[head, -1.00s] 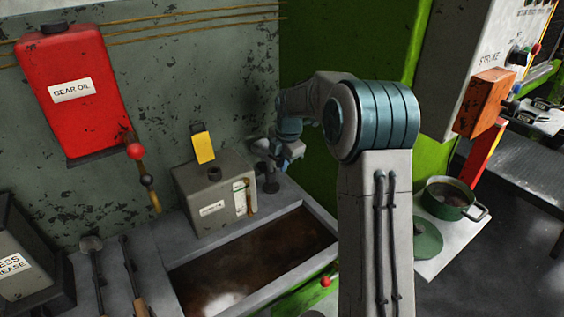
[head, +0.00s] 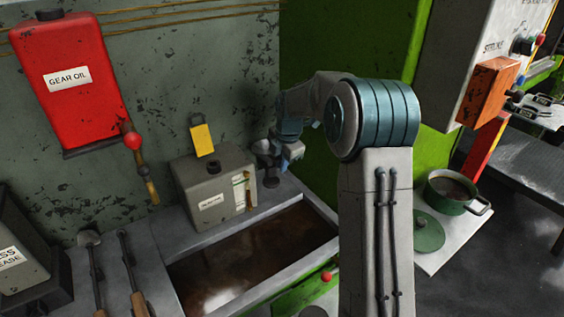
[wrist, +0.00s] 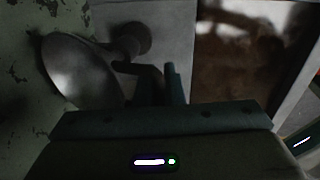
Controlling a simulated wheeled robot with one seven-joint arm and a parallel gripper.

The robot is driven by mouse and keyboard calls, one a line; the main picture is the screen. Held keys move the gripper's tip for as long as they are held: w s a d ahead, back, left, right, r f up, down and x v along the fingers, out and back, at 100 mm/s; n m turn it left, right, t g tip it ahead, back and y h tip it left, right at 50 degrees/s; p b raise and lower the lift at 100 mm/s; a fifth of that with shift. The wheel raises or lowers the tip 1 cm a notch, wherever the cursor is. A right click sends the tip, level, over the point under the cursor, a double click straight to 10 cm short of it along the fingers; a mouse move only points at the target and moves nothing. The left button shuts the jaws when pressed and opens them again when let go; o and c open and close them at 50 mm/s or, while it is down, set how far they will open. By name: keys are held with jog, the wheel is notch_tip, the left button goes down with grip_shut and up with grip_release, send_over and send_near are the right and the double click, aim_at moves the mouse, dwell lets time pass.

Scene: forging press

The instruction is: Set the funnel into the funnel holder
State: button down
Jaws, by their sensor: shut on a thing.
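The grey metal funnel (head: 262,147) is at the back of the bench, just right of the grey oil can. Its wide mouth (wrist: 78,68) fills the left of the wrist view. My gripper (wrist: 162,78) is shut on the funnel, seemingly by a dark piece at its side; the exact contact is in shadow. In the head view my gripper (head: 290,152) is just right of the funnel. A dark round-based piece (head: 271,179), likely the funnel holder, stands below the funnel. I cannot tell whether the spout is inside it or above it.
The grey can (head: 205,190) with a yellow tag stands close on the left. An open trough of dark liquid (head: 250,255) lies in front. The green press wall (head: 330,50) is behind my arm. A red gear oil can (head: 70,85) hangs at upper left.

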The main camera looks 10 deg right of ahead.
jog(key=c, duration=1.5)
grip_release()
jog(key=shift+o, duration=0.2)
jog(key=v, duration=1.3)
jog(key=shift+r+b, duration=0.35)
jog(key=shift+r, duration=0.05)
jog(key=shift+s+d, duration=0.1)
jog(key=s+f+m, duration=0.2)
jog(key=s+m, duration=0.5)
jog(key=s, duration=0.3)
jog(key=s+a+f+m, duration=0.1)
jog(key=s+f+m, duration=0.2)
jog(key=s+m, duration=0.5)
jog(key=s+f+m+h, duration=0.1)
jog(key=s+f+m, duration=0.1)
jog(key=s+m, duration=0.6)
jog(key=s, duration=0.6)
jog(key=shift+s+a+f+t, duration=0.2)
jog(key=shift+f+t, duration=0.1)
jog(key=shift+t, duration=0.1)
